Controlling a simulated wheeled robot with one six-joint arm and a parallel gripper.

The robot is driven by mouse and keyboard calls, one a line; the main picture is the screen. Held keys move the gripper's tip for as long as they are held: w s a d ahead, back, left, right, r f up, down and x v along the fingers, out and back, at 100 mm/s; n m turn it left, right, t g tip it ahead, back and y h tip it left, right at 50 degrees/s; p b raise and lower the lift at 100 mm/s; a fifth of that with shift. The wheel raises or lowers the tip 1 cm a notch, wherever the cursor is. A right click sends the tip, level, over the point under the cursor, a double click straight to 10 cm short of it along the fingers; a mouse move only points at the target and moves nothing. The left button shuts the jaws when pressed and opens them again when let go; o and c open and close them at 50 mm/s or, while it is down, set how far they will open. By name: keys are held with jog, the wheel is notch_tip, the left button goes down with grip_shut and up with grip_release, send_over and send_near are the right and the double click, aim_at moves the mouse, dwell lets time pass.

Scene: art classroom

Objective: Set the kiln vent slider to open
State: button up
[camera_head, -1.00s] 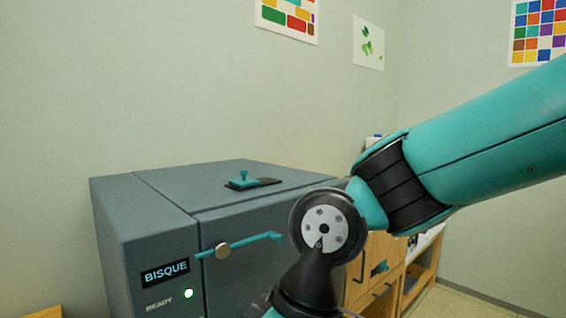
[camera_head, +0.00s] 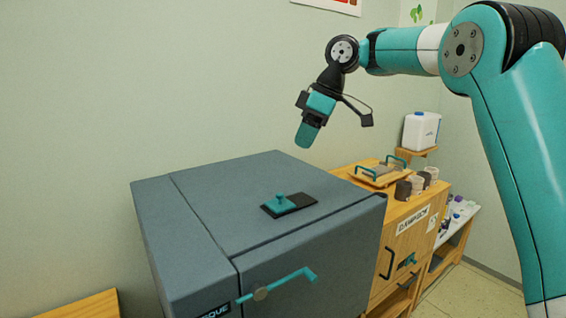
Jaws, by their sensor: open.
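The kiln (camera_head: 215,225) is a dark grey box with a teal lever handle (camera_head: 277,287) on its front. On its top lies the vent slider (camera_head: 281,203), a teal plate with an upright knob, at the left end of a black track (camera_head: 303,202). The black surface shows to the right of the teal plate. My gripper (camera_head: 306,138) hangs in the air above and behind the slider, pointing down, apart from the kiln. It is open and empty. One teal finger shows; the other is hidden behind it.
A wooden cabinet (camera_head: 402,245) stands right of the kiln. On it are a wooden tray (camera_head: 372,182) with teal handles and several cups (camera_head: 417,184). A white jug (camera_head: 421,130) stands behind. A low shelf (camera_head: 462,215) is further right. The kiln top around the slider is clear.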

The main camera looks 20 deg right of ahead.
jog(key=w+d+r, duration=0.1)
jog(key=b, duration=0.5)
send_near(280, 194)
jog(key=x, duration=0.8)
jog(key=shift+f, duration=0.35)
jog(key=shift+c, duration=0.5)
